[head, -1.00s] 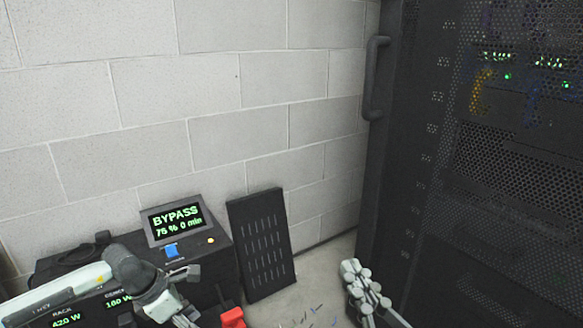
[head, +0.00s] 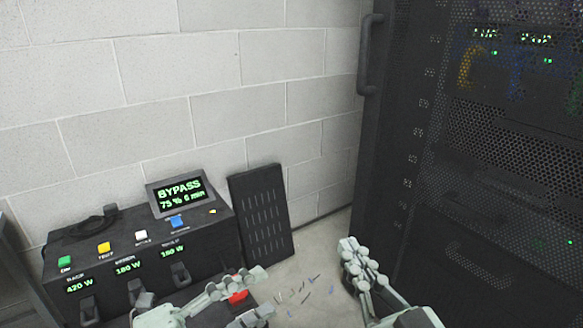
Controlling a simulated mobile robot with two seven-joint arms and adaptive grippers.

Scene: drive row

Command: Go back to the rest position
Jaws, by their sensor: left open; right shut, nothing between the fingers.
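My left gripper (head: 262,295) is open and empty at the bottom of the head view, in front of the black power unit (head: 130,255) and low over the floor area. My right gripper (head: 350,245) is shut and empty, right of the left one, in front of the dark rack's lower left side. The unit's screen (head: 180,192) reads BYPASS, 75 % and a minutes figure. Green, yellow, white and blue buttons sit on its top, clear of both grippers. Neither gripper visibly touches anything.
A black slotted panel (head: 262,215) leans against the block wall (head: 230,70). The server rack (head: 480,190) with its door handle (head: 370,55) fills the right side. A red object (head: 237,296) is partly hidden behind my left gripper. Small loose pieces (head: 305,290) lie on the floor.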

